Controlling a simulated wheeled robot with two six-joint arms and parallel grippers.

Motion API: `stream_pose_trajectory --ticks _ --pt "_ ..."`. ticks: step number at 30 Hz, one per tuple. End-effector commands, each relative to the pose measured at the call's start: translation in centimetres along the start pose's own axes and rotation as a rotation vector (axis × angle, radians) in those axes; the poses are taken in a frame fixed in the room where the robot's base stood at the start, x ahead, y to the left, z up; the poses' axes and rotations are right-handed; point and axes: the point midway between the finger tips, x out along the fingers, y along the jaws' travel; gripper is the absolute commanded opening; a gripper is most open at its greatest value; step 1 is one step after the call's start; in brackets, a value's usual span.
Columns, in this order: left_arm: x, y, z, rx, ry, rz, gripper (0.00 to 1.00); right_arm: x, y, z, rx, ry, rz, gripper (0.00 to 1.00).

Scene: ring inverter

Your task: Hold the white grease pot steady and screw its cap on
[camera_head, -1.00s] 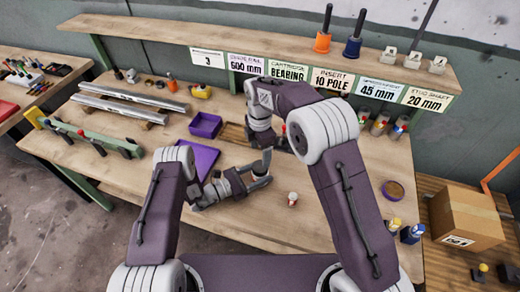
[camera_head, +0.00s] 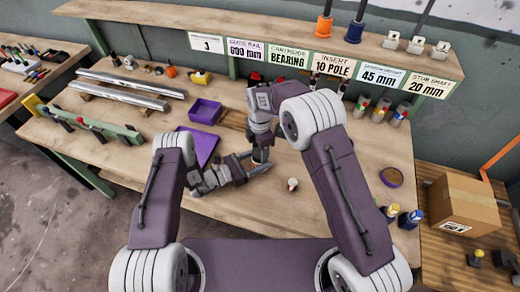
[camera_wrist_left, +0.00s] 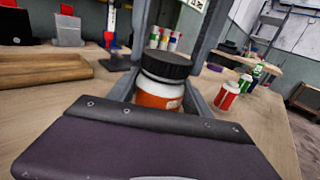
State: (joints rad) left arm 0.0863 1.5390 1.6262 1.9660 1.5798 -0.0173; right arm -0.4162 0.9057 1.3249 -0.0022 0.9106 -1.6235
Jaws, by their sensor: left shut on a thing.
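The white grease pot (camera_wrist_left: 158,102), with an orange label, stands upright between the fingers of my left gripper (camera_wrist_left: 160,108), which is shut on it. The black cap (camera_wrist_left: 166,66) sits on top of the pot; whether its thread is tight does not show. In the head view, my left gripper (camera_head: 252,166) reaches in low from the left. My right gripper (camera_head: 261,154) points down from above at the same spot, and hides most of the pot. In the left wrist view, grey fingers come down on both sides of the cap; whether they touch it is unclear.
A small white and red bottle (camera_head: 292,184) stands to the right of the grippers. A round tin (camera_head: 391,177) is at the right. The bench front is mostly clear.

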Motion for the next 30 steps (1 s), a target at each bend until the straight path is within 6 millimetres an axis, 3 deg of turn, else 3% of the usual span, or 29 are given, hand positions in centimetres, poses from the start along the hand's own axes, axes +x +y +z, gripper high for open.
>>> stream_pose_trajectory --ticks 1,2,5,8,24,30 --pt "0.0 0.0 0.02 0.0 -0.001 0.0 0.0 -0.02 0.02 0.0 0.0 0.0 0.001 0.12" --pt "0.0 0.0 0.02 0.0 -0.001 0.0 0.0 -0.03 0.02 0.0 0.0 0.0 0.001 0.04" --pt "0.0 0.0 0.02 0.0 -0.001 0.0 0.0 -0.03 0.02 0.0 0.029 0.0 0.001 0.03" --pt "0.0 0.0 0.02 0.0 -0.001 0.0 0.0 -0.02 0.01 0.0 0.195 0.0 0.0 0.03" --pt "0.01 -0.01 0.02 0.0 0.0 0.0 0.0 0.09 0.01 -0.06 1.956 -0.002 -0.003 0.03" --pt "0.01 -0.02 0.02 0.0 0.0 -0.001 0.0 0.11 0.03 -0.07 2.418 -0.002 -0.004 0.03"
